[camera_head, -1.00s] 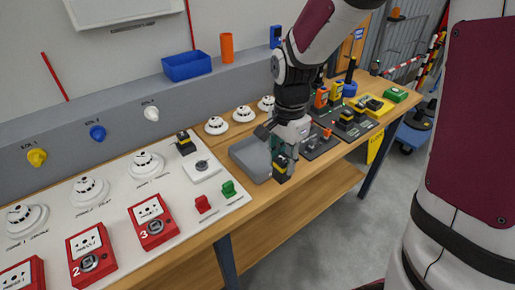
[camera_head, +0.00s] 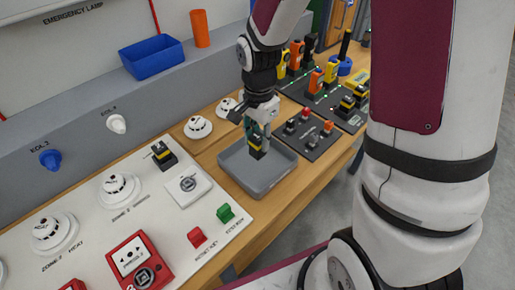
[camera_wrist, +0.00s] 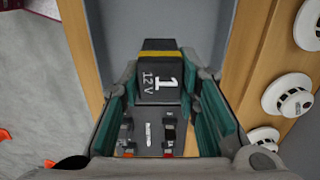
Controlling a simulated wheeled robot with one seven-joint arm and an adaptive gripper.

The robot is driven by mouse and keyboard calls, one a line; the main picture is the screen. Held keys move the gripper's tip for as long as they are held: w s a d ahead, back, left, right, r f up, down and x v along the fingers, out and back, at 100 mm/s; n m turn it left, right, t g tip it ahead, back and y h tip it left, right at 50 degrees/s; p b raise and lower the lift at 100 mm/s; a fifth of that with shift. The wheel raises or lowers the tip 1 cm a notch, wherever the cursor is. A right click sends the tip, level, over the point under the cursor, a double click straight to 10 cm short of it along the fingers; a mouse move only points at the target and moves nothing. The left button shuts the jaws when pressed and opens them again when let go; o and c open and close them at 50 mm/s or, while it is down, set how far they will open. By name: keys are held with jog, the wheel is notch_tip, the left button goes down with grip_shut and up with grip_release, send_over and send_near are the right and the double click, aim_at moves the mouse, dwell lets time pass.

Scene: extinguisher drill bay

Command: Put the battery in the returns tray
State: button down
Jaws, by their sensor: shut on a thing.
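My gripper (camera_head: 258,132) points down and is shut on a black battery with a yellow band (camera_head: 256,147). In the wrist view the battery (camera_wrist: 160,85) sits between the green-padded fingers, its face marked "1" and "12 V". The grey returns tray (camera_head: 232,170) lies on the wooden bench under the gripper, and its grey surface also shows in the wrist view (camera_wrist: 188,18). The battery is within the tray's outline in the head view. I cannot tell whether it touches the tray floor. No other thing shows in the tray.
Another black-and-yellow battery (camera_head: 164,154) stands on the white detector panel (camera_head: 140,200) left of the tray. Right of the tray is a dark board with small red-topped parts (camera_head: 310,134), with charging stations behind it. White detectors (camera_head: 198,127) lie behind the tray.

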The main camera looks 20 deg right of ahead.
aim_at(259, 149)
jog(key=shift+f, duration=2.2)
jog(key=shift+f, duration=0.1)
jog(key=c, duration=1.2)
grip_release()
jog(key=shift+f, duration=0.1)
notch_tip(259, 149, up, 12)
jog(key=shift+r, duration=0.15)
jog(key=s+r+n+t, duration=0.5)
jog(key=s+r+n, duration=0.8)
jog(key=s+r, duration=0.2)
jog(key=shift+s+d+n, duration=0.3)
jog(key=shift+s, duration=0.65)
